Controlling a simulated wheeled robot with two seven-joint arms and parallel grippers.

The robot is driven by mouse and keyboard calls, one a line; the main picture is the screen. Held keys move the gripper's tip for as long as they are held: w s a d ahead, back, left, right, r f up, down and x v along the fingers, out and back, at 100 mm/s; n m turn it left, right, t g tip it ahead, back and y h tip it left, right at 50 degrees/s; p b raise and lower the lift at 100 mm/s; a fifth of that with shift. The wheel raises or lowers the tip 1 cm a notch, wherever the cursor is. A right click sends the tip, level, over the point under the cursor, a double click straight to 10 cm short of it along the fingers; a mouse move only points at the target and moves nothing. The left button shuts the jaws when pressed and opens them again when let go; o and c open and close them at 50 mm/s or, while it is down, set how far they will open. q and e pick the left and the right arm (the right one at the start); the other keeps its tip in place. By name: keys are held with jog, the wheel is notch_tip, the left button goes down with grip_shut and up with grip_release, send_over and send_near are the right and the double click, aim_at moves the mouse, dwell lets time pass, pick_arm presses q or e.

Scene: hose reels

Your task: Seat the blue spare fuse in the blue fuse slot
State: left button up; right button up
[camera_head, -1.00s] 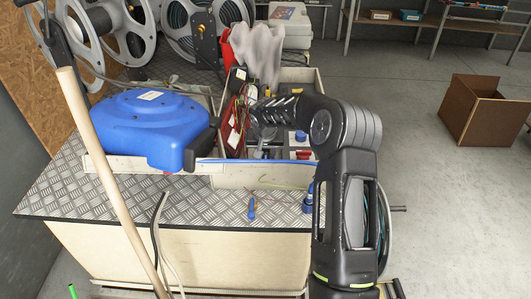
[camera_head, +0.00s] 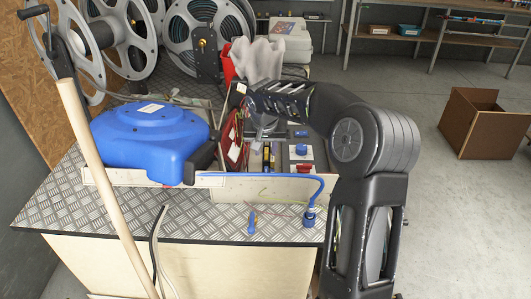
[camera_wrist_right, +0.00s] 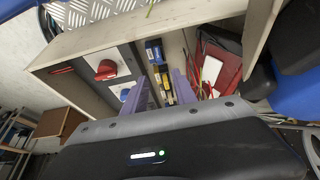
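The wrist view shows a narrow strip in the bin with a blue block (camera_wrist_right: 154,51) and yellow pieces (camera_wrist_right: 159,76). Which piece is the blue spare fuse or the blue fuse slot, I cannot tell. My right gripper (camera_wrist_right: 160,74) has its two purple fingers apart over this strip. Nothing is clearly held between them. In the head view my right gripper (camera_head: 264,124) reaches down into the bin, its fingertips mostly hidden. My left gripper is out of view.
The bin's pale front wall (camera_head: 265,189) and red cables (camera_head: 232,135) border the work area. A wooden pole crosses the left side.

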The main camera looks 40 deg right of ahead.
aim_at(266, 170)
jog(key=shift+o, duration=0.2)
dwell(0.3)
jog(key=shift+o, duration=0.4)
notch_tip(266, 170, down, 4)
jog(key=shift+f+b, duration=0.15)
jog(key=shift+b, duration=0.9)
jog(key=shift+x, duration=1.15)
jog(key=p+x, duration=0.1)
jog(key=x, duration=0.4)
jog(key=shift+f, duration=0.1)
